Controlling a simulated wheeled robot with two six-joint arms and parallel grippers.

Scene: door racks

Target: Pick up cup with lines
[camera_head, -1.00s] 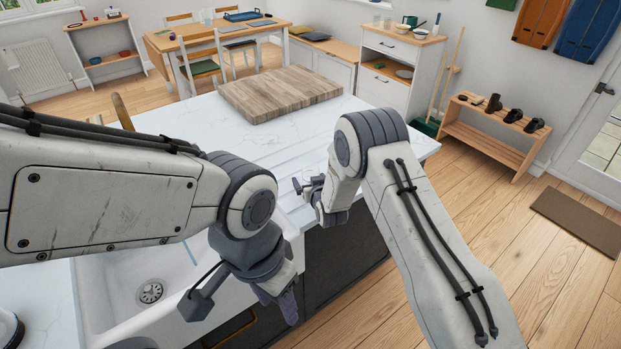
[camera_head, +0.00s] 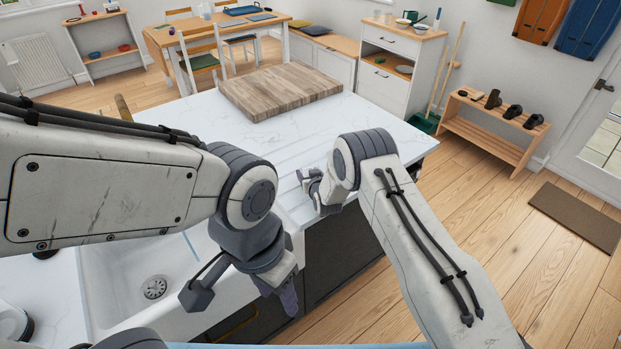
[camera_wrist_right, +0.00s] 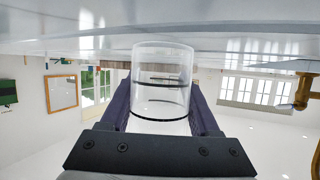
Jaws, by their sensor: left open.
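The cup with lines (camera_wrist_right: 162,85) is a clear cylinder with thin dark bands in the right wrist view. It sits between the two fingers of my right gripper (camera_wrist_right: 162,108), which press close against its sides. That view is upside down, with the pale counter along its top. In the head view my right gripper (camera_head: 309,183) is over the counter near the sink, partly hidden by its own wrist, and I cannot make out the cup there. My left gripper (camera_head: 287,292) points down, open and empty, at the sink's front edge.
A thick wooden board (camera_head: 280,90) lies on the white counter (camera_head: 190,115). The sink (camera_head: 130,290) is at the lower left. A shoe rack (camera_head: 492,135) and a doormat (camera_head: 576,216) are at the right, with open wooden floor between.

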